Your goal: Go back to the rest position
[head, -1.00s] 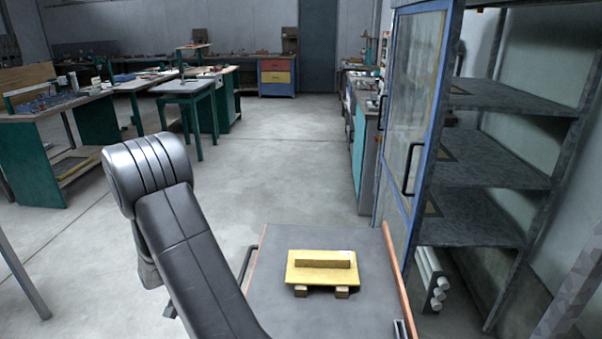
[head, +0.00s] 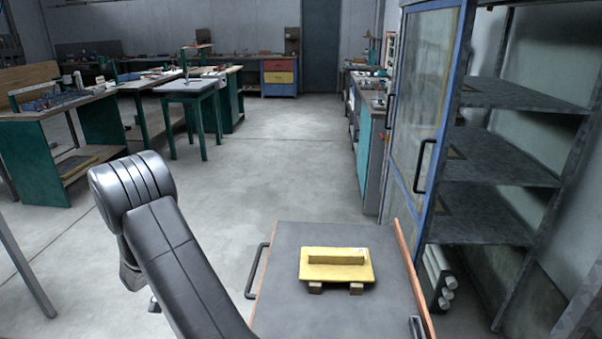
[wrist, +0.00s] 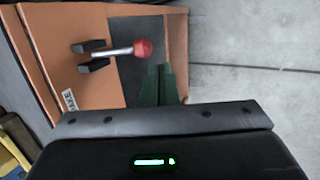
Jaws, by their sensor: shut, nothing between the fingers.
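My arm (head: 165,245) rises at the lower left in the head view, left of a grey-topped cart (head: 285,290). My gripper's fingers are hidden in that view. In the wrist view my gripper (wrist: 158,72) shows as narrow dark green fingers, together and with nothing between them. The gap between fingers and panel cannot be judged.
A yellow plate (head: 362,275) with a raised bar rests on small blocks on the cart. A blue-framed glass cabinet (head: 425,110) and grey shelves (head: 500,90) stand to the right. Workbenches (head: 40,165) stand at the left. The middle floor (head: 270,165) is clear.

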